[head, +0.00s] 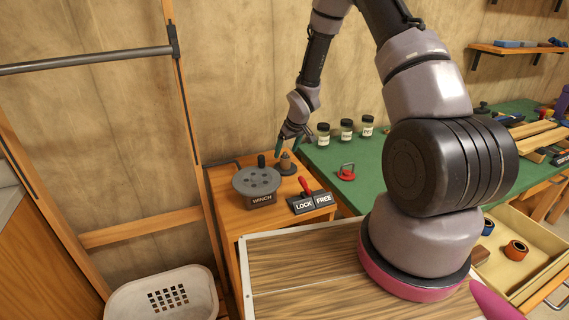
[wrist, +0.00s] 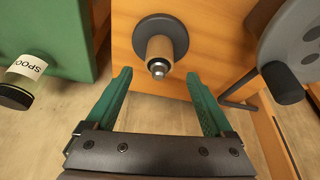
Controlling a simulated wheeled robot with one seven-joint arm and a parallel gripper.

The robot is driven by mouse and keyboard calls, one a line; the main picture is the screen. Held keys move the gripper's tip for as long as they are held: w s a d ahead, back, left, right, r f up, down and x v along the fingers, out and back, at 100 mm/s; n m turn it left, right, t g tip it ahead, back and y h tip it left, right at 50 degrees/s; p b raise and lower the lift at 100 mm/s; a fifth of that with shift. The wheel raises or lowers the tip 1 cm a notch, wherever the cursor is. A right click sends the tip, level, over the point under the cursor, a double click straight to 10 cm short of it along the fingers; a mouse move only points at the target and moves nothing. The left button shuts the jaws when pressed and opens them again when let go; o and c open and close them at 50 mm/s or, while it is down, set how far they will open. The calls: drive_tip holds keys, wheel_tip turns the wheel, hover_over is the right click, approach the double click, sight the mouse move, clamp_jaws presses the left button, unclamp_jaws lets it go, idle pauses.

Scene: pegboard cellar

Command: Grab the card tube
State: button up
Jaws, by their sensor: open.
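The card tube (head: 286,163) is a short brown cylinder standing on a dark round base on the wooden bench, beside the winch. In the wrist view the tube (wrist: 160,47) shows from above, with a metal pin tip at its top end. My gripper (head: 293,143) is just above the tube in the head view. In the wrist view its green fingers (wrist: 158,76) are spread wide and empty. The tube's near end lies in line with the gap between the fingertips. I cannot tell how far the tips are from it.
The grey winch (head: 257,184) and a red-handled LOCK/FREE lever (head: 308,193) stand close by. Several labelled jars (head: 346,130) and a red clamp-like item (head: 346,172) are on the green bench (head: 380,155). A white basket (head: 165,298) stands lower left.

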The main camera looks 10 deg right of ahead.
sight(285, 155)
drive_tip(key=x, duration=0.4)
drive_tip(key=shift+s+d+f, duration=0.1)
drive_tip(key=shift+d+f, duration=0.05)
drive_tip(key=shift+f, duration=0.3)
clamp_jaws()
drive_tip(key=shift+r, duration=0.1)
